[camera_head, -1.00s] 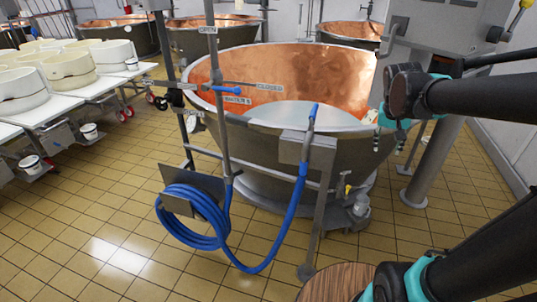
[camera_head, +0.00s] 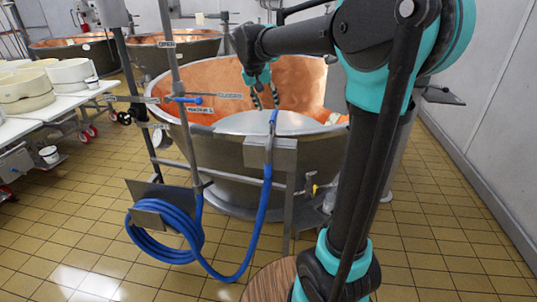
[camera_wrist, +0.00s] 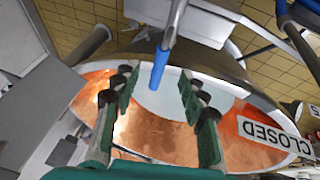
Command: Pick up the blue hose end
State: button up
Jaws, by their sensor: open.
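The blue hose end (camera_head: 273,117) sticks up from a grey metal bracket (camera_head: 257,142) at the near rim of the copper vat. My gripper (camera_head: 266,101) is open and empty, pointing down just above the hose end in the head view. In the wrist view, the hose end (camera_wrist: 159,70) shows between the two dark fingers of my gripper (camera_wrist: 157,80), apart from both. How far the fingertips are from it in depth is hard to tell. The blue hose (camera_head: 263,200) runs down from the bracket to a coil (camera_head: 150,235).
The copper vat (camera_head: 215,80) lies behind the hose end. A vertical grey pipe (camera_head: 183,110) with a small blue lever stands to the left. A CLOSED sign (camera_wrist: 268,136) shows at right in the wrist view. Tiled floor (camera_head: 440,235) is open at right.

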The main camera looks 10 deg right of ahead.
aim_at(272, 118)
jog(key=x, duration=0.4)
jog(key=shift+w+d+f, duration=0.1)
jog(key=shift+f, duration=0.1)
jog(key=shift+x, duration=2.6)
jog(key=shift+w, duration=0.1)
grip_shut()
